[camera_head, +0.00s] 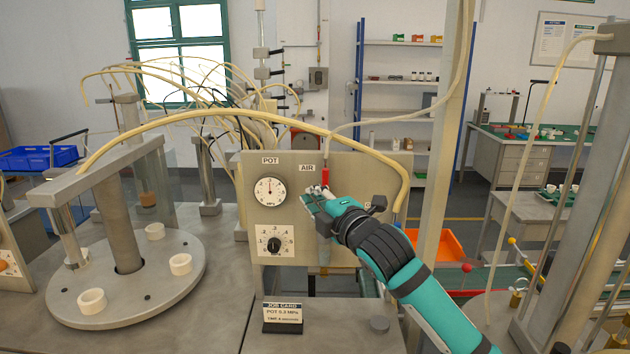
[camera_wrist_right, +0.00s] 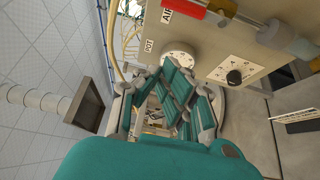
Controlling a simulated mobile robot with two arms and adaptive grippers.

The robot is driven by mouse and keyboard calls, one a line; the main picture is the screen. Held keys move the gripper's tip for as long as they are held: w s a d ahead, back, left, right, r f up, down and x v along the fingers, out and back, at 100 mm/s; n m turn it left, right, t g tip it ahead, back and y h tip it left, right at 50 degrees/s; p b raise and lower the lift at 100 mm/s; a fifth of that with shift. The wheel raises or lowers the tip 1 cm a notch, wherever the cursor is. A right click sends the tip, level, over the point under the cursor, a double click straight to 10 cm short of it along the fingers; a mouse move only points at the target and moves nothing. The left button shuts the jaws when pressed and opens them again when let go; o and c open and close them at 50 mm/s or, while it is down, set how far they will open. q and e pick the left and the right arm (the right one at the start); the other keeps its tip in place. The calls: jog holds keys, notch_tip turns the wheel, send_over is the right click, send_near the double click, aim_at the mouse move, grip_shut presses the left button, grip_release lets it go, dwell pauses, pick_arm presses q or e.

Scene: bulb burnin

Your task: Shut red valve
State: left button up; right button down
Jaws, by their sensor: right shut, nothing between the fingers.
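The red valve handle (camera_head: 325,177) stands upright under the AIR label on the grey panel (camera_head: 348,167), below a pale hose. My right gripper (camera_head: 310,195) is shut and empty just in front of the panel, beside and slightly below the red handle. Its hand hides the valve body and part of the panel. In the right wrist view, the fingers (camera_wrist_right: 178,72) are closed together, and the red handle (camera_wrist_right: 186,8) shows at the top edge, outside them. Whether a finger touches the handle I cannot tell. My left gripper is out of view.
A pressure gauge (camera_head: 269,191) and a black dial knob (camera_head: 274,245) sit left of my gripper. A job card (camera_head: 283,315) stands on the bench below. A yellow hose (camera_head: 250,113) arches over the panel. A round plate (camera_head: 130,285) with white rings is at left.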

aim_at(325, 181)
jog(key=p+x, duration=0.3)
jog(key=x, duration=0.5)
pick_arm(q)
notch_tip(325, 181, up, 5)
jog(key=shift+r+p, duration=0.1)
jog(key=shift+p, duration=0.75)
pick_arm(e)
jog(key=d, duration=0.2)
jog(key=w+d, duration=0.1)
jog(key=shift+d, duration=0.35)
jog(key=shift+s, duration=0.1)
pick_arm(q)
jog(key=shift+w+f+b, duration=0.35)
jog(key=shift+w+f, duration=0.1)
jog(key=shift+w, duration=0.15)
pick_arm(e)
jog(key=shift+d+m+t, duration=0.35)
jog(key=shift+m+t, duration=0.05)
jog(key=shift+m, duration=0.1)
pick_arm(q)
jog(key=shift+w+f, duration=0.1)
pick_arm(e)
jog(key=shift+d+r, duration=0.1)
